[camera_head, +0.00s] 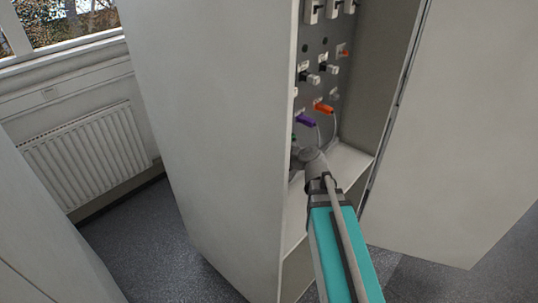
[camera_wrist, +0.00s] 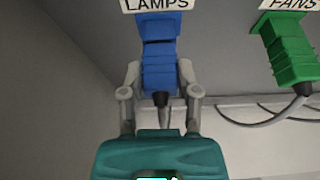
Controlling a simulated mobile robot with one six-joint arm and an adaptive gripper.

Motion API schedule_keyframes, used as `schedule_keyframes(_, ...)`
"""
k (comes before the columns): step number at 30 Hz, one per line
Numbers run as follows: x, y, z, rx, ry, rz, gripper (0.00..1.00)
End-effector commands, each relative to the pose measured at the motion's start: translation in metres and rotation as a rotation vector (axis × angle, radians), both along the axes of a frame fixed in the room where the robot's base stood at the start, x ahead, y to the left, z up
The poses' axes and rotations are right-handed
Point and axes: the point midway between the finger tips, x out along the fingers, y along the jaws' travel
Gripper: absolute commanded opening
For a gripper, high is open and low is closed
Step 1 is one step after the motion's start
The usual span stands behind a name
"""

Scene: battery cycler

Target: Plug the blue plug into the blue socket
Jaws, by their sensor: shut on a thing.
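The blue plug (camera_wrist: 160,72) is between the two fingers of my gripper (camera_wrist: 161,80) in the wrist view, with its dark cable end toward me. My gripper is shut on it. The blue socket (camera_wrist: 158,24) is straight ahead of the plug, under a "LAMPS" label. Plug and socket are in line and look to meet; I cannot tell how deep the plug sits. In the head view my gripper (camera_head: 299,157) reaches into the cabinet low on the panel, partly behind the cabinet's side edge. Blue plug and socket are hidden there.
A green plug (camera_wrist: 288,50) sits under a "FANS" label, right of the blue one, its cable hanging close. Purple (camera_head: 306,120) and orange (camera_head: 323,108) plugs sit higher on the panel. The cabinet side (camera_head: 215,130) and open door (camera_head: 455,130) flank my arm.

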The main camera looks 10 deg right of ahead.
Motion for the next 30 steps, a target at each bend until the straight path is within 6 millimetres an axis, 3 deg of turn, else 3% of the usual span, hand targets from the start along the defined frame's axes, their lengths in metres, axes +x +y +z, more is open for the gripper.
schedule_keyframes(13, 0.0025, 0.0019, 0.0001, 0.000, 0.000, 0.000, 0.00)
schedule_keyframes(14, 0.0025, 0.0019, 0.0001, 0.000, 0.000, 0.000, 0.44)
schedule_keyframes(20, 0.0024, 0.0019, 0.0000, 0.000, 0.000, 0.000, 0.81)
schedule_keyframes(30, 0.0024, 0.0018, -0.0001, 0.000, 0.000, 0.000, 0.82)
